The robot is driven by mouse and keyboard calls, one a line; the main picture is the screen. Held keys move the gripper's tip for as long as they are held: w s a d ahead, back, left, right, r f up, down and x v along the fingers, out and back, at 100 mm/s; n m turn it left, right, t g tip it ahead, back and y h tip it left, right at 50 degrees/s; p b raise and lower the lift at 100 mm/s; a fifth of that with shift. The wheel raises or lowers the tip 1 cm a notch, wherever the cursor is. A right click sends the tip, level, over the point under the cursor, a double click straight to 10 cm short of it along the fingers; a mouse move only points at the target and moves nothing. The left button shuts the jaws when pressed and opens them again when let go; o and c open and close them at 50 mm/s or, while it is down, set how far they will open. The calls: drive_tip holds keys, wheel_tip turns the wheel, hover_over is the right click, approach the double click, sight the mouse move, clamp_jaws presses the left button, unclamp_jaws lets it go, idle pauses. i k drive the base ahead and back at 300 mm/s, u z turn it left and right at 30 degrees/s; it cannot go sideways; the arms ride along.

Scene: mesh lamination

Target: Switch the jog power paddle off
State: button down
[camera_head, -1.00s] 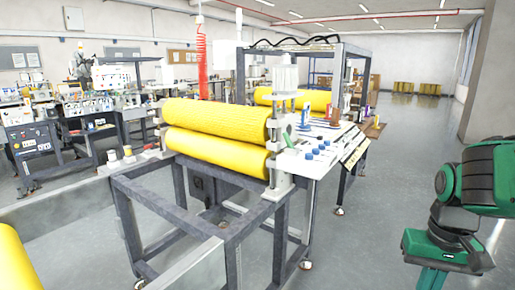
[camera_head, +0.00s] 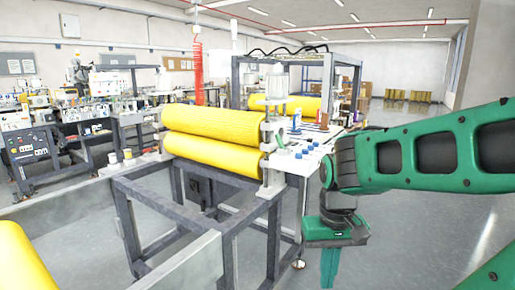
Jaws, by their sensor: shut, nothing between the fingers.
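My gripper (camera_head: 330,268) hangs pointing down at the lower right, its green fingers together with nothing seen between them. It is in front of and below the right end of the machine's white control panel (camera_head: 292,163), apart from it in the picture. The panel carries several blue knobs and small controls, with an upright blue piece and a reddish-brown piece behind them. The jog power paddle is too small to pick out, and its position cannot be told. My green arm covers the panel's right part.
Two yellow mesh rollers (camera_head: 213,139) lie in the machine's grey frame (camera_head: 188,206), left of the panel. A low rail (camera_head: 55,202) and another yellow roll (camera_head: 16,258) are at the left. Grey floor (camera_head: 415,235) is open at the right, beyond my arm.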

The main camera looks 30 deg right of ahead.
sight(281, 145)
drive_tip(key=u, duration=0.05)
drive_tip(key=i, duration=1)
drive_tip(key=z, duration=0.05)
